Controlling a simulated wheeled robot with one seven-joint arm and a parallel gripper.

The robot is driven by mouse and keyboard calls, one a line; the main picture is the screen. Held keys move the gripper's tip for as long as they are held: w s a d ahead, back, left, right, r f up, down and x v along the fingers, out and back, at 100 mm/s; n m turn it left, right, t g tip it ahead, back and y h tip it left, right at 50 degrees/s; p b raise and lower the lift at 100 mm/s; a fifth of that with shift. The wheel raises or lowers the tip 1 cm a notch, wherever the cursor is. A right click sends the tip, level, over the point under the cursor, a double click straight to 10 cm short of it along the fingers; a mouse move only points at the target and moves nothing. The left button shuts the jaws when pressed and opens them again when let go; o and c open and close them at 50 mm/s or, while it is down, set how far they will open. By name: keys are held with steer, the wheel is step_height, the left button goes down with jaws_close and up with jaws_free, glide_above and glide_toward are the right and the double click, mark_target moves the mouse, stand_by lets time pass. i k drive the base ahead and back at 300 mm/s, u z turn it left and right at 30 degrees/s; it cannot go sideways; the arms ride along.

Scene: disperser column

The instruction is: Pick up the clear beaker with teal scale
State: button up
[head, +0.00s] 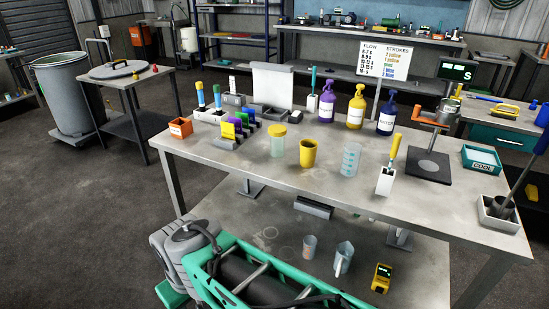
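The clear beaker with teal scale (351,159) stands upright on the grey metal workbench (270,184). It is right of the yellow cup (308,154) and left of a white holder (385,182) with a yellow-handled tool. Its side facing me is unobstructed, and it looks empty. A clear jar with a yellow lid (278,142) stands farther left. My gripper is not in view.
A dark stand plate (428,166) lies to the right. A small cup (309,246) and a clear jug (343,258) sit on the lower shelf. The bench's front strip is mostly clear.

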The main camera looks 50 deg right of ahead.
mark_target(352, 153)
steer(key=u, duration=0.65)
steer(key=k, duration=0.65)
steer(key=z, duration=0.8)
